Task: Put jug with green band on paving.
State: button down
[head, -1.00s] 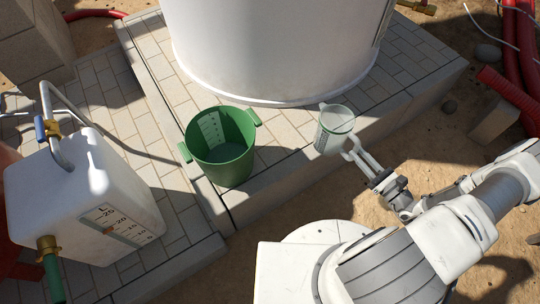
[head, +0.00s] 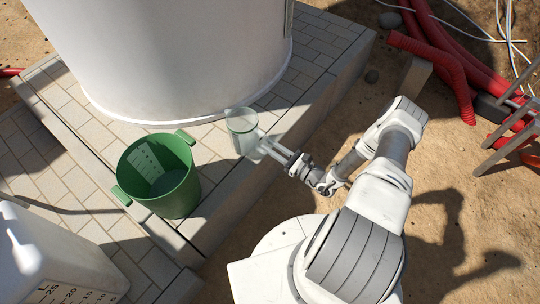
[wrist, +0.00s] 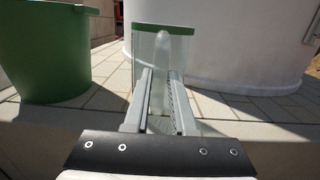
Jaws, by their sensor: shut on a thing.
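The jug with green band (head: 242,132) is clear and pale, with a green band at its rim. It also shows in the wrist view (wrist: 150,52), straight ahead between my finger tips. My gripper (head: 266,147) is shut on the jug's near side, where its handle is; it also shows in the wrist view (wrist: 161,78). The jug looks roughly upright, over the near edge of the raised paving (head: 222,186). I cannot tell whether its base touches the paving.
A green bucket (head: 183,198) stands on the paving left of the jug. A large white tank (head: 165,60) rises behind. A white container (head: 50,262) is at lower left. Red hoses (head: 450,50) and bare sand (head: 330,120) lie to the right.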

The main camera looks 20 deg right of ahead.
jog(key=shift+w+a+f+b, duration=0.15)
jog(key=shift+f+b, duration=0.9)
jog(key=shift+f, duration=0.95)
jog(key=shift+f, duration=0.2)
jog(key=c, duration=0.7)
grip_release()
jog(key=shift+c, duration=0.2)
jog(key=shift+r, duration=0.1)
